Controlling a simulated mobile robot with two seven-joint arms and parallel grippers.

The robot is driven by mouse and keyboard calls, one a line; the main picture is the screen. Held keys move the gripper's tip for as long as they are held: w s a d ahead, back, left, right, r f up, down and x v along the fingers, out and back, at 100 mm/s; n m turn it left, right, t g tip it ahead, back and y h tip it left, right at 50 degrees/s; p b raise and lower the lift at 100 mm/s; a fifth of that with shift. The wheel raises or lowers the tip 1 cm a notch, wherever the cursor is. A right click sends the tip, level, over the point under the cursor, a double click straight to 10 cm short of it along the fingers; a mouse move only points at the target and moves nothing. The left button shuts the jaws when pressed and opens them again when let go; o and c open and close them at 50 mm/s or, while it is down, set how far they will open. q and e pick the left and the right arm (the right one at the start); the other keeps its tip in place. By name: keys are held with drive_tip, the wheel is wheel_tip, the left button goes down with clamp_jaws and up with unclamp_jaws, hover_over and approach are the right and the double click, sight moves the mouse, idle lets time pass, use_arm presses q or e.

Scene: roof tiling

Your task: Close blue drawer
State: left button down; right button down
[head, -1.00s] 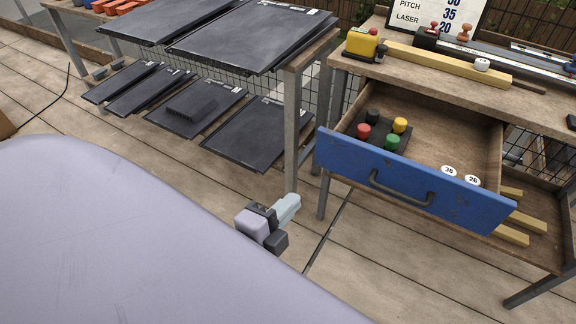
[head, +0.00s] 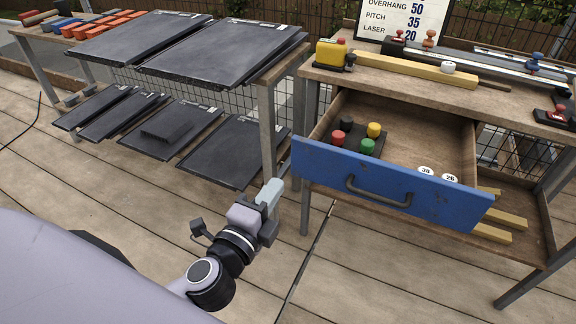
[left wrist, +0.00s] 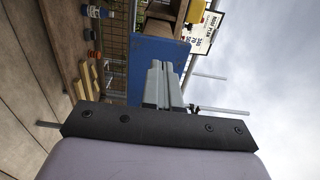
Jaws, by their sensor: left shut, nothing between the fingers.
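The blue drawer (head: 385,188) under the wooden workbench stands pulled open, with a dark handle (head: 378,192) on its front. Inside it are red, black, yellow and green knobs on a dark plate and two white numbered discs. My left gripper (head: 273,190) is shut and empty, a little left of the drawer front's left end and apart from it in the head view. In the left wrist view the shut fingers (left wrist: 163,82) point toward the blue front (left wrist: 158,55) and overlap it; I cannot tell if they touch. My right gripper is not in view.
The workbench top (head: 400,86) carries a yellow tool (head: 335,54), a level-like bar and a sign. A rack of dark panels (head: 215,55) stands left, its post (head: 267,135) close behind my left gripper. Wooden sticks lie on the shelf below the drawer. The plank floor in front is clear.

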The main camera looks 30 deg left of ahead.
sight(295, 159)
use_arm(q)
drive_tip(key=shift+w, duration=3.45)
